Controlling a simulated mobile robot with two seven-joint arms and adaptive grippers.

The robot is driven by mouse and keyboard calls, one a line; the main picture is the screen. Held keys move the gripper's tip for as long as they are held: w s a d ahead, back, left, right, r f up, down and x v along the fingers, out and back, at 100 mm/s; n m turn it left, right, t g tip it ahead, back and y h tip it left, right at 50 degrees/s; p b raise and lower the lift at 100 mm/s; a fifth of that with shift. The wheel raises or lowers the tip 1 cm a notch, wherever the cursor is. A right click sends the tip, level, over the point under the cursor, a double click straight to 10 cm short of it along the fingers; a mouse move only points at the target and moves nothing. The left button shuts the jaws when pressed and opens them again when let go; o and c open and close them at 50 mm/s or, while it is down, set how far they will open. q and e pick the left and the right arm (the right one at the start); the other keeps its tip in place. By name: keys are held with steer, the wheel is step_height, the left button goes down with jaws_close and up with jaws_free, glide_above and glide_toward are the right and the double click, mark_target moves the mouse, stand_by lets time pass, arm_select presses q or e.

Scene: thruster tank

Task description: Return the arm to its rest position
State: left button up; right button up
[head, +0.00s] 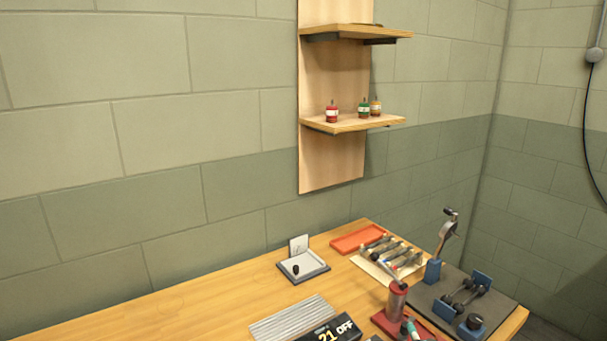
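Neither of my arms nor grippers shows in the head view. A wooden workbench (185,312) runs along the lower part of the view, against a block wall. I cannot tell from this view where my arms are or whether the grippers hold anything.
A wall shelf (345,124) holds small red, green and orange bottles. The bench's left part is clear.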

steer(key=s+d+f+m+g, duration=0.25)
steer(key=s+f+g, duration=0.55)
steer(key=f, duration=0.5)
steer(key=s+a+f+m+g, duration=0.1)
steer(key=s+f+g, duration=0.25)
steer(key=s, duration=0.45)
steer(key=s+a+f+m+g, duration=0.15)
steer(key=s+f, duration=0.25)
steer(key=s, duration=0.4)
step_height(320, 180, down, 23)
steer(key=s+g, duration=0.1)
steer(key=g, duration=0.1)
steer(key=s+d+f+g, duration=0.1)
steer(key=s+d+f, duration=0.2)
steer(key=s+f, duration=1.1)
steer(key=shift+s+n+y, duration=0.3)
steer(key=shift+s, duration=0.6)
steer(key=shift+f, duration=0.1)
